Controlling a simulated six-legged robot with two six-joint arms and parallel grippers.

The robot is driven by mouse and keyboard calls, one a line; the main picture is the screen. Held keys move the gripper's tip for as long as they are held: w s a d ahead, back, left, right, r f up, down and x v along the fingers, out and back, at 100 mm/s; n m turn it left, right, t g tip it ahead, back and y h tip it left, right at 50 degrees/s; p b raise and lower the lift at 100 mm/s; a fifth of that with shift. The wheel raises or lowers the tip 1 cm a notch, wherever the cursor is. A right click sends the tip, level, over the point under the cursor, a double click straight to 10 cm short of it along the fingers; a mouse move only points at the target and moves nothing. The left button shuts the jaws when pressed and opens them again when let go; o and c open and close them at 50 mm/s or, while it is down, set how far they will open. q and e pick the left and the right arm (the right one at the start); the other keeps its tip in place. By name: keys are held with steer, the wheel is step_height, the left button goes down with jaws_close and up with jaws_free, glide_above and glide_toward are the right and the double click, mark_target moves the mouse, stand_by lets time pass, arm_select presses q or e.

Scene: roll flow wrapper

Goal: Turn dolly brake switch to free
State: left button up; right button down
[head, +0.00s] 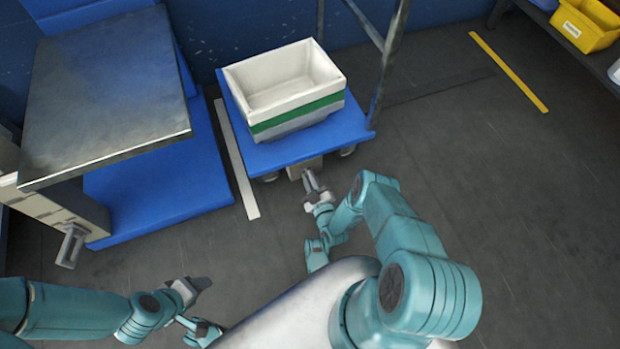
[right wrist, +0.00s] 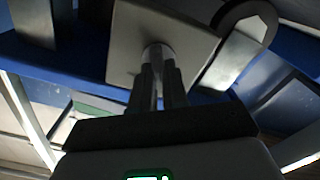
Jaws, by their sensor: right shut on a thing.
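The blue dolly (head: 350,122) stands on the dark floor at the upper middle of the head view. A pale switch housing (head: 293,172) sits at its near edge. My right gripper (head: 308,178) reaches this housing from the front. In the right wrist view its two dark fingers (right wrist: 158,88) are shut on a small, pale round knob (right wrist: 158,52), the brake switch, in front of a grey plate (right wrist: 185,38). The fingers hide much of the knob, so I cannot read its setting. My left gripper (head: 202,284) is over bare floor at lower left, apart from everything; its finger gap is unclear.
Stacked white and green crates (head: 325,84) ride on the dolly, beside a grey upright frame (head: 384,70). A metal-topped table (head: 105,90) with a blue base stands left, past a white floor strip (head: 237,160).

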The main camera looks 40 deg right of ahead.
stand_by(0.4)
steer(key=c, duration=1.1)
jaws_free()
steer(key=shift+c, duration=0.2)
arm_select(q)
steer(key=shift+s+d+r+g+p, duration=0.15)
steer(key=shift+s+r+g+p, duration=0.15)
steer(key=shift+s+r+p, duration=0.65)
arm_select(e)
steer(key=v, duration=1.6)
steer(key=shift+a, duration=0.2)
arm_select(q)
steer(key=shift+w+r, duration=0.1)
steer(key=shift+w, duration=0.05)
arm_select(e)
steer(key=shift+s, duration=0.15)
